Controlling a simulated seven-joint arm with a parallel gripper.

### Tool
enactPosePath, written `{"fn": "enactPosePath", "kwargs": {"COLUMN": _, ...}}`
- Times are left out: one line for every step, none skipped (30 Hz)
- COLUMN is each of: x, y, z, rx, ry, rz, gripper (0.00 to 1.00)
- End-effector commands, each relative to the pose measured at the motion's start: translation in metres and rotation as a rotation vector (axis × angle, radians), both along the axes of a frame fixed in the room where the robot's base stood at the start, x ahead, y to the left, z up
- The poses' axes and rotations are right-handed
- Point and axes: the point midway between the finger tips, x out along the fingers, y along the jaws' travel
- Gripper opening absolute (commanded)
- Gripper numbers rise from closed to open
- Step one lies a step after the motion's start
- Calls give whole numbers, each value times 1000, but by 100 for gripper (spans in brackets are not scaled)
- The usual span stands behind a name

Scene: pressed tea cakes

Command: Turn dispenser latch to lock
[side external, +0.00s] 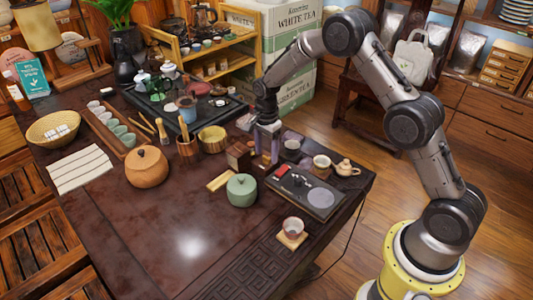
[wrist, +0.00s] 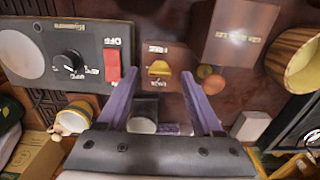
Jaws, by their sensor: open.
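The dispenser looks like a small dark wooden box (side external: 238,155) beside my gripper in the side view. In the wrist view a yellow brass latch (wrist: 159,69) sits on a dark reddish face, with small upside-down lettering near it that I cannot read for sure. My gripper (wrist: 157,76) is open, its two purple fingers spread left and right of the latch in the picture. I see nothing between the fingers being gripped, and cannot tell whether either finger touches the latch. In the side view my gripper (side external: 267,160) points down just right of the box, which partly overlaps it.
A black hot plate (side external: 320,207) with a red switch (wrist: 112,60) and a dial stands close by. The table (side external: 185,225) is clear at the front left.

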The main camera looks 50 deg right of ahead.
Motion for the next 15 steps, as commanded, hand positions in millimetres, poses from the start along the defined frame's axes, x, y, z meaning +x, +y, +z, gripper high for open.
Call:
{"fn": "enactPosePath", "kwargs": {"x": -1, "y": 0, "z": -4, "rx": 0, "ry": 2, "rz": 0, "gripper": 68}}
{"fn": "enactPosePath", "kwargs": {"x": -1, "y": 0, "z": -6, "rx": 0, "ry": 2, "rz": 0, "gripper": 68}}
{"fn": "enactPosePath", "kwargs": {"x": 0, "y": 0, "z": -7, "rx": 0, "ry": 1, "rz": 0, "gripper": 68}}
{"fn": "enactPosePath", "kwargs": {"x": 0, "y": 0, "z": -8, "rx": 0, "ry": 1, "rz": 0, "gripper": 68}}
{"fn": "enactPosePath", "kwargs": {"x": 0, "y": 0, "z": -9, "rx": 0, "ry": 1, "rz": 0, "gripper": 68}}
{"fn": "enactPosePath", "kwargs": {"x": 0, "y": 0, "z": -10, "rx": 0, "ry": 0, "rz": 0, "gripper": 68}}
{"fn": "enactPosePath", "kwargs": {"x": 0, "y": 0, "z": -10, "rx": 0, "ry": 0, "rz": 0, "gripper": 68}}
{"fn": "enactPosePath", "kwargs": {"x": 0, "y": 0, "z": -10, "rx": 0, "ry": 0, "rz": 0, "gripper": 68}}
{"fn": "enactPosePath", "kwargs": {"x": 0, "y": 0, "z": -10, "rx": 0, "ry": 0, "rz": 0, "gripper": 68}}
{"fn": "enactPosePath", "kwargs": {"x": 0, "y": 0, "z": -10, "rx": 0, "ry": 0, "rz": 0, "gripper": 68}}
{"fn": "enactPosePath", "kwargs": {"x": 0, "y": 0, "z": -10, "rx": 0, "ry": 0, "rz": 0, "gripper": 68}}
{"fn": "enactPosePath", "kwargs": {"x": 0, "y": 0, "z": -10, "rx": 0, "ry": 0, "rz": 0, "gripper": 68}}
{"fn": "enactPosePath", "kwargs": {"x": 0, "y": 0, "z": -10, "rx": 0, "ry": 0, "rz": 0, "gripper": 66}}
{"fn": "enactPosePath", "kwargs": {"x": 0, "y": 0, "z": -10, "rx": 0, "ry": 0, "rz": 0, "gripper": 60}}
{"fn": "enactPosePath", "kwargs": {"x": 0, "y": 0, "z": -10, "rx": 0, "ry": 0, "rz": 0, "gripper": 53}}
